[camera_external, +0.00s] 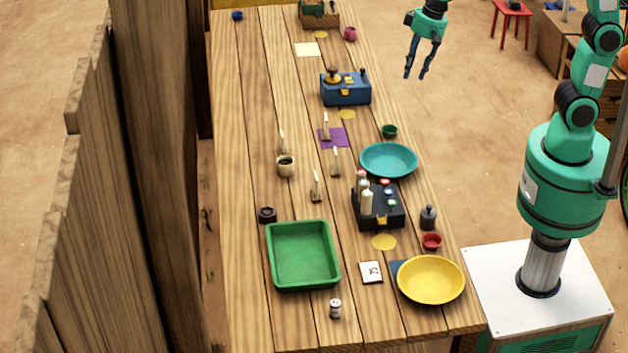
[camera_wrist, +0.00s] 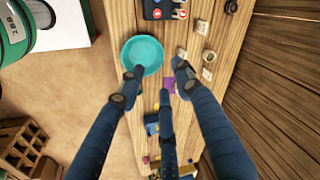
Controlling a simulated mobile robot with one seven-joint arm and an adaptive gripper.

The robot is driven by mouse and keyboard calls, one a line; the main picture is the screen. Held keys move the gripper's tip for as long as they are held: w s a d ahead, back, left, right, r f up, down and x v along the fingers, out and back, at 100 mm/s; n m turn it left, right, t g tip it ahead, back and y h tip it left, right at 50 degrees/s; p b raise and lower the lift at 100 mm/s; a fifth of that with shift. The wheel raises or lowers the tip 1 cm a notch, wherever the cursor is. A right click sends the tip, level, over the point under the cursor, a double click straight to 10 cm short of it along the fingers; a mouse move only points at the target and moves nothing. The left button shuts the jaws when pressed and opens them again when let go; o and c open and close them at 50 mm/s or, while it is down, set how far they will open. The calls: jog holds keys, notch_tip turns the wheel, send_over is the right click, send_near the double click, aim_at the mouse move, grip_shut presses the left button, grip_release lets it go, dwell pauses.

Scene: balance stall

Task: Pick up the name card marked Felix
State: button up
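Several small pale name cards stand on the wooden table, seen edge-on in the external view: one near the left (camera_external: 282,143), one on the purple cloth (camera_external: 326,128), one right of the middle (camera_external: 336,162) and one nearer (camera_external: 316,188). Small pale pieces that look like cards also show in the wrist view (camera_wrist: 202,27). No name can be read, so I cannot tell which is Felix. My gripper (camera_external: 415,75) is open and empty, high up and right of the table's far half. Its dark fingers are spread in the wrist view (camera_wrist: 158,82).
A turquoise plate (camera_external: 389,145), a black box with bottles (camera_external: 390,218), a blue box (camera_external: 346,94) and a dark-filled cup (camera_external: 286,168) stand around the cards. A green tray (camera_external: 272,256) and yellow plate (camera_external: 431,302) are nearer. A wooden wall (camera_external: 150,150) borders the left.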

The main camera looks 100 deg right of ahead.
jog(key=w+d+f+m+g, duration=0.1)
jog(key=w+d+f+m, duration=0.3)
jog(key=w+f, duration=0.6)
jog(key=w+d+f+m+g, duration=0.1)
jog(key=w+d+f+m, duration=0.4)
jog(key=w+f, duration=0.5)
notch_tip(320, 180, down, 5)
jog(key=shift+d+r+m+g, duration=0.15)
jog(key=shift+d+m+g, duration=0.2)
jog(key=shift+d, duration=0.9)
jog(key=shift+w, duration=0.1)
jog(key=b, duration=0.2)
send_over(335, 162)
jog(key=d, duration=0.3)
notch_tip(335, 162, down, 9)
jog(key=shift+s+a+r, duration=0.2)
jog(key=shift+s+a, duration=0.05)
jog(key=shift+s, duration=0.2)
jog(key=shift+f+b, duration=0.75)
jog(key=shift+f, duration=1.85)
grip_shut()
